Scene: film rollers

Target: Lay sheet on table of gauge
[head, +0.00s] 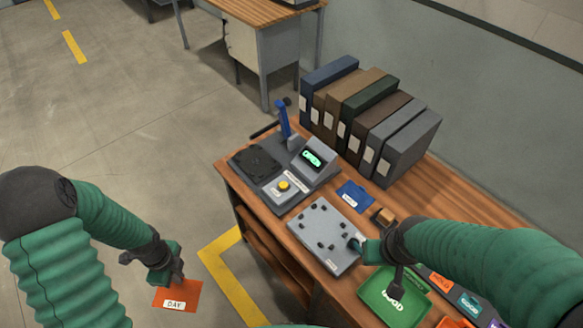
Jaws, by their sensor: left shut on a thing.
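The orange sheet (190,292) bears a white label reading "DAY". My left gripper (168,276) is shut on its upper edge and holds it out over the floor, left of the bench. The sheet is well apart from the gauge. My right gripper (368,250) is by the right edge of a grey pegged plate (322,235); whether it is open is unclear.
Several binders (365,115) stand at the back of the wooden bench (440,190). A green tray (372,292) and coloured cards lie at the right front. Open floor lies left of the bench.

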